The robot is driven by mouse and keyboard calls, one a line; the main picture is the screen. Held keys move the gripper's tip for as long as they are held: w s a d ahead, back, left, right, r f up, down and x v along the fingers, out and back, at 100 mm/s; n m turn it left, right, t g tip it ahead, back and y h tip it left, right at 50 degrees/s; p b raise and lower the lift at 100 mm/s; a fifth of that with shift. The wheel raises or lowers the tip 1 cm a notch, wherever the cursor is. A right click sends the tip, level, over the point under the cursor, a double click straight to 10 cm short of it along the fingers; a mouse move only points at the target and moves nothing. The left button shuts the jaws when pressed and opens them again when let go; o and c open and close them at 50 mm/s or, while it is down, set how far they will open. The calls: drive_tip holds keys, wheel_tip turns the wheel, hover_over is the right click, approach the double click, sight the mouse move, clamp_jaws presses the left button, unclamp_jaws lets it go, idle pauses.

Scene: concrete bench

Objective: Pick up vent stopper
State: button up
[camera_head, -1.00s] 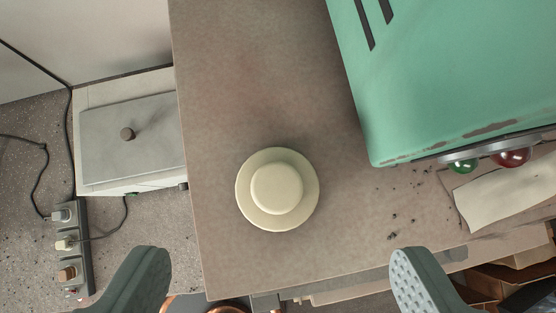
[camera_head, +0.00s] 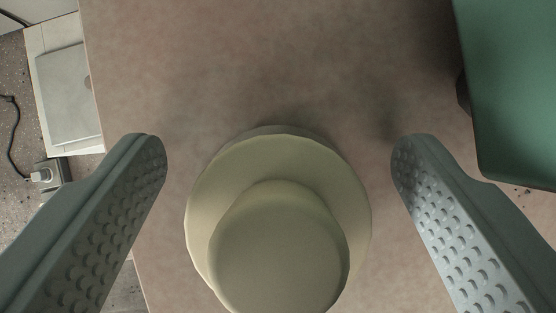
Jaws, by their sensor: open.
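The vent stopper (camera_head: 278,252) is a cream round piece with a wide lower disc and a smaller raised knob on top. It stands on the bench top (camera_head: 250,70) in the lower middle of the camera view, with its lower edge near the bottom of the picture. My gripper (camera_head: 278,150) is open, with one textured finger to the left of the stopper and one to the right. A gap shows between each finger and the stopper, so neither seems to touch it.
A green metal box (camera_head: 515,90) stands on the bench at the right, near my right finger. Past the bench's left edge are a light box with a grey lid (camera_head: 70,95) and a power strip (camera_head: 48,174) with a cable. The bench behind the stopper is clear.

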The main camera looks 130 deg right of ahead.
drive_tip(key=c, duration=1)
drive_tip(key=shift+c, duration=0.2)
drive_tip(key=shift+r, duration=0.15)
